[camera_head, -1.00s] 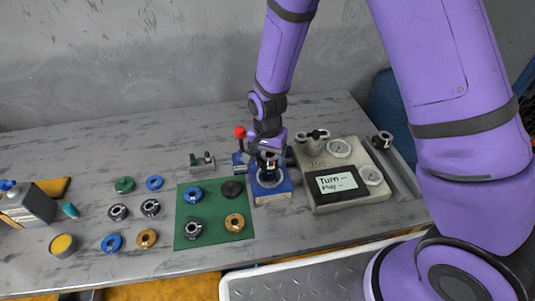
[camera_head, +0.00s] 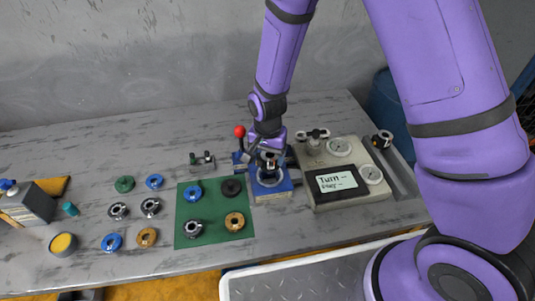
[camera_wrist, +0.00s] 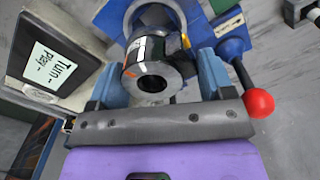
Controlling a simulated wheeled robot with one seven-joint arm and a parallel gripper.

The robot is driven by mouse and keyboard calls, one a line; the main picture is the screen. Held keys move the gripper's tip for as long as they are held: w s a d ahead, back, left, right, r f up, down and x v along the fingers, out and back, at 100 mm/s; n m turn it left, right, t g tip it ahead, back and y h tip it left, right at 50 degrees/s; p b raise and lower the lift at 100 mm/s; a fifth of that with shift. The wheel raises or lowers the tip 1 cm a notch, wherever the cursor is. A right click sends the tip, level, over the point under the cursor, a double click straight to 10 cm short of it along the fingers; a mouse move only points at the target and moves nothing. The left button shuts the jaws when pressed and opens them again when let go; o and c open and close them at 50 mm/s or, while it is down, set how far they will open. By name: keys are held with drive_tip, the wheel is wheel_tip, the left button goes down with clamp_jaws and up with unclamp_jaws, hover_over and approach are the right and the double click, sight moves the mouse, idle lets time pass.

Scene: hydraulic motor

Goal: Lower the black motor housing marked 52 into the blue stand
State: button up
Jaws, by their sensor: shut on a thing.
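The black motor housing (camera_wrist: 152,68) is a dark cylinder with a bore and an orange mark on its side; I cannot read a number on it. My gripper (camera_head: 268,157) is shut on it. In the wrist view, the gripper's fingers (camera_wrist: 158,82) stand on both sides of the housing. The blue stand (camera_head: 272,193), with a pale ring on top, is under the gripper; its blue block also shows in the wrist view (camera_wrist: 108,20). The housing is over the ring, but I cannot tell whether it touches or has entered it.
A red-knobbed lever (camera_head: 239,131) stands close left of the gripper. A grey gauge box (camera_head: 325,200) with a "Turn" screen is close on the right. A green mat (camera_head: 212,216) with several rings lies left of the stand. Loose rings and a tin (camera_head: 62,245) are farther left.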

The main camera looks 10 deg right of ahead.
drive_tip(key=shift+f, duration=0.55)
idle(0.9)
drive_tip(key=shift+f, duration=0.35)
drive_tip(key=shift+f, duration=0.35)
drive_tip(key=shift+f, duration=0.35)
drive_tip(key=shift+f, duration=0.95)
idle(0.5)
drive_tip(key=o, duration=1.3)
